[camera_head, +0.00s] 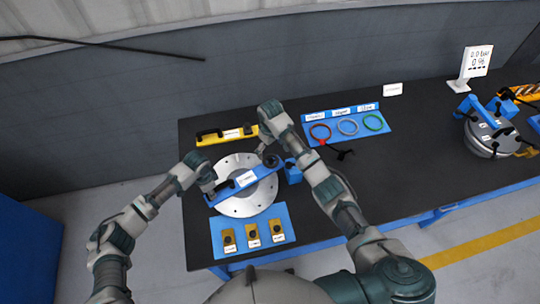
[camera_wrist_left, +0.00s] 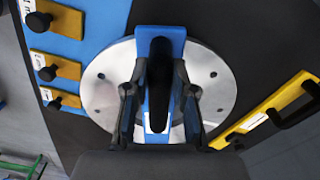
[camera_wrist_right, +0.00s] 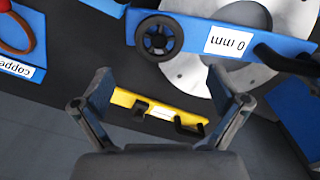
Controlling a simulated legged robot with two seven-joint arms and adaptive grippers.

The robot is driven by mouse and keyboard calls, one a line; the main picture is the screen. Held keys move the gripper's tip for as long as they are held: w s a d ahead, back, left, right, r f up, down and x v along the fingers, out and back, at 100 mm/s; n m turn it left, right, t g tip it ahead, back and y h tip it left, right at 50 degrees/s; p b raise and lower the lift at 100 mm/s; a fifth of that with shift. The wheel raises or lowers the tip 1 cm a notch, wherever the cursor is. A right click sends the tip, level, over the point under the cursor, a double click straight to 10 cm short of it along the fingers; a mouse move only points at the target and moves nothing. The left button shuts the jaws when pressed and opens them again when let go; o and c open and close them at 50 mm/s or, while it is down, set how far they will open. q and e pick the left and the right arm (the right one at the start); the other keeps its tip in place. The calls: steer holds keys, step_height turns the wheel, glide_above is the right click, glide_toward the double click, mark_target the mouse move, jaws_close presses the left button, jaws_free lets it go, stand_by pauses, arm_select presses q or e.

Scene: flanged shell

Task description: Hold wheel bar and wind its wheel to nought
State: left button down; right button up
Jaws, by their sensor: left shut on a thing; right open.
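The wheel bar (camera_head: 245,180) is a blue bar lying across a round silver flange (camera_head: 240,207). A black handwheel (camera_wrist_right: 156,37) sits at one end of it, beside a white label (camera_wrist_right: 228,43) that reads "0 mm" upside down. A black handle (camera_wrist_right: 285,58) stands nearer the other end. My left gripper (camera_wrist_left: 159,98) is shut on this handle, with a finger on each side. My right gripper (camera_wrist_right: 160,88) is open and empty, its fingers apart near the handwheel end but not around the wheel.
A yellow bar with black handles (camera_head: 227,134) lies behind the flange. A blue board with coloured rings (camera_head: 345,112) is at the back right. A blue plate with yellow blocks (camera_head: 285,215) lies in front. A sign (camera_head: 477,60) and another blue-topped round assembly (camera_head: 485,145) stand far right.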

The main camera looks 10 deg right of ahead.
step_height(320, 180, up, 5)
steer(key=shift+f, duration=0.15)
arm_select(q)
steer(key=shift+s+f, duration=0.1)
stand_by(1.7)
steer(key=c, duration=0.9)
jaws_free()
step_height(320, 180, up, 12)
steer(key=shift+f, duration=0.1)
arm_select(e)
steer(key=shift+s+f, duration=0.1)
